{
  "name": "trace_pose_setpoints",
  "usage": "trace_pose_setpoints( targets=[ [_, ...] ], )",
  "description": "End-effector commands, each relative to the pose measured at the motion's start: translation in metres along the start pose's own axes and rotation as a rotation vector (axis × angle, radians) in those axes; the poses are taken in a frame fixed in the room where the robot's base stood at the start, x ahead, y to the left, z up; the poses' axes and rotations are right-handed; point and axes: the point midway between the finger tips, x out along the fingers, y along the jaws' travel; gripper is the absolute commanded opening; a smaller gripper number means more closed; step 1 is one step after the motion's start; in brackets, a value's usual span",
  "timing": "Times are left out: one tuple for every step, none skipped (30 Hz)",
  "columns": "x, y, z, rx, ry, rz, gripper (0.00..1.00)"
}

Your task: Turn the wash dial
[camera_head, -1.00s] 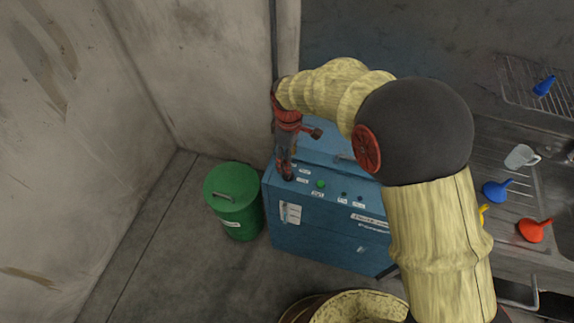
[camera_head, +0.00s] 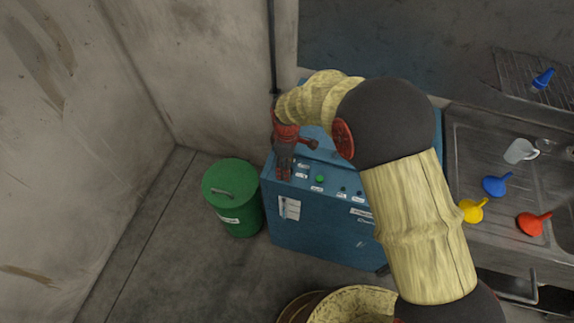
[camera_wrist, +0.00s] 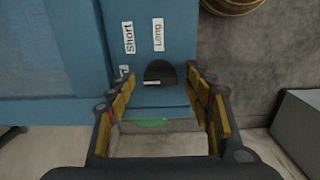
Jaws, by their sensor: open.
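The wash dial (camera_wrist: 160,73) is a small dark rounded knob with a pale mark, on the blue machine's panel (camera_wrist: 170,35). In the wrist view it lies between the two fingertips of my gripper (camera_wrist: 158,78), with a gap on each side. The labels "Short" (camera_wrist: 128,38) and "Long" (camera_wrist: 158,34) are beside it. My gripper is open and empty. In the head view my gripper (camera_head: 283,174) points down over the left end of the blue machine's top (camera_head: 325,215) and hides the dial there.
A green lidded drum (camera_head: 233,205) stands left of the machine. A green button (camera_head: 320,179) and small knobs lie right of my gripper on the panel. Yellow (camera_head: 472,211), blue (camera_head: 495,186) and red funnels (camera_head: 533,223) and a jug (camera_head: 520,151) are by the sink at right.

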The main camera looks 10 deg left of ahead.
Motion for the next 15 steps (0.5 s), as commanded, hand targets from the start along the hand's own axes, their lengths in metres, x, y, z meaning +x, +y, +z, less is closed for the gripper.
trace_pose_setpoints(
  targets=[
    [-0.0001, 0.0, 0.0, 0.0, 0.0, 0.0, 0.52],
    [-0.0001, 0.0, 0.0, 0.0, 0.0, 0.0, 0.5],
    [-0.0001, -0.0001, 0.0, 0.0, 0.0, 0.0, 0.48],
    [-0.0001, -0.0001, 0.0, 0.0, 0.0, 0.0, 0.46],
    [0.0, -0.0001, 0.0001, 0.0, 0.0, 0.0, 0.45],
    [-0.0001, -0.0001, 0.0001, 0.0, 0.0, 0.0, 0.42],
    [-0.0001, -0.0001, 0.0001, 0.0, 0.0, 0.0, 0.41],
    [-0.0001, -0.0001, 0.0001, 0.0, 0.0, 0.0, 0.39],
    [-0.0001, -0.0001, 0.0001, 0.0, 0.0, 0.0, 0.37],
    [-0.0001, -0.0001, 0.0001, 0.0, 0.0, 0.0, 0.35],
    [-0.0001, -0.0001, 0.0001, 0.0, 0.0, 0.0, 0.33],
    [-0.0001, -0.0001, 0.0001, 0.0, 0.0, 0.0, 0.31],
    [-0.0001, -0.0001, 0.0001, 0.0, 0.0, 0.0, 0.29],
    [-0.0001, -0.0001, 0.0001, 0.0, 0.0, 0.0, 0.28],
    [-0.0001, -0.0001, 0.0001, 0.0, 0.0, 0.0, 0.25]
  ],
)
